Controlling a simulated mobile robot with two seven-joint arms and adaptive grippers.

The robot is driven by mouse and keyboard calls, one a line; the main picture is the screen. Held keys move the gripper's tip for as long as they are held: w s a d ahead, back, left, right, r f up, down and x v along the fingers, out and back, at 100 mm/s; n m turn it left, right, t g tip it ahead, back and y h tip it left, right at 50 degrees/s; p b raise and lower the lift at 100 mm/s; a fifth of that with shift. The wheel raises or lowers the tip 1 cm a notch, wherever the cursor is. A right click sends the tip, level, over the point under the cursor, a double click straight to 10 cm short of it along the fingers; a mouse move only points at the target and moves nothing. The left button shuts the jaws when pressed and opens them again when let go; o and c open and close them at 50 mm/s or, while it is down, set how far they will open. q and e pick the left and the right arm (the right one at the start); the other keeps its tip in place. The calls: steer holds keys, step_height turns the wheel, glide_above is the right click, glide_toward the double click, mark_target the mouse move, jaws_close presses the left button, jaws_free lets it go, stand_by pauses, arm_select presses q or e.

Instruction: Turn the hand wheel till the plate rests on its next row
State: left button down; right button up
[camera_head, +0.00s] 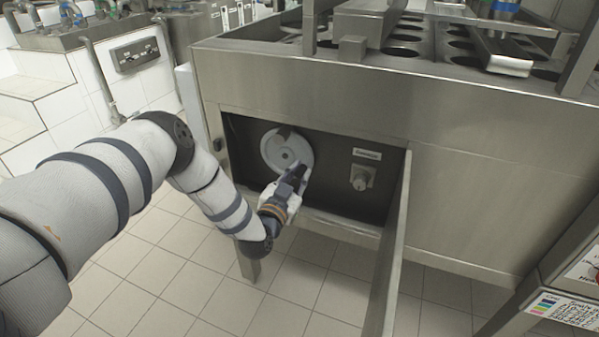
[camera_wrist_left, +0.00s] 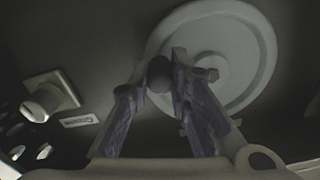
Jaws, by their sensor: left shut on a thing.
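The hand wheel (camera_head: 284,148) is a pale grey disc on the dark back wall of an open recess in the steel machine. My left gripper (camera_head: 296,176) is at the wheel's lower right edge, shut on its handle. In the left wrist view the wheel (camera_wrist_left: 240,60) fills the upper right, and the dark round knob of the handle (camera_wrist_left: 160,74) shows between the fingers (camera_wrist_left: 165,100). The plate with rows of round holes (camera_head: 440,45) lies in the top of the machine, partly hidden by steel bars. My right gripper is out of view.
A small knob on a square plate (camera_head: 361,177) with a label above it sits right of the wheel; it also shows in the left wrist view (camera_wrist_left: 45,98). An open door panel (camera_head: 392,250) juts forward at the recess's right side. Tiled floor lies below.

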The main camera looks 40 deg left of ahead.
mark_target(277, 168)
arm_select(q)
steer(key=a+f+m, duration=0.1)
steer(key=m, duration=0.2)
steer(key=a+f+m, duration=0.1)
steer(key=m, duration=0.2)
steer(key=a+f+m, duration=0.1)
steer(key=m, duration=0.2)
steer(key=shift+s+a, duration=0.1)
steer(key=shift+s, duration=0.3)
steer(key=m, duration=0.1)
steer(key=a+m, duration=0.1)
steer(key=m, duration=0.1)
steer(key=a+m, duration=0.1)
steer(key=shift+s+f+m, duration=0.15)
steer(key=shift+s+m, duration=0.1)
steer(key=shift+m, duration=0.15)
steer(key=shift+s+a+r+m, duration=0.15)
steer(key=shift+a+m, duration=0.45)
steer(key=shift+m, duration=0.6)
steer(key=shift+s+a+r+m, duration=0.15)
steer(key=shift+a+m, duration=0.45)
steer(key=shift+m, duration=0.6)
steer(key=c, duration=1.5)
jaws_free()
steer(key=shift+r, duration=0.1)
steer(key=v, duration=1.2)
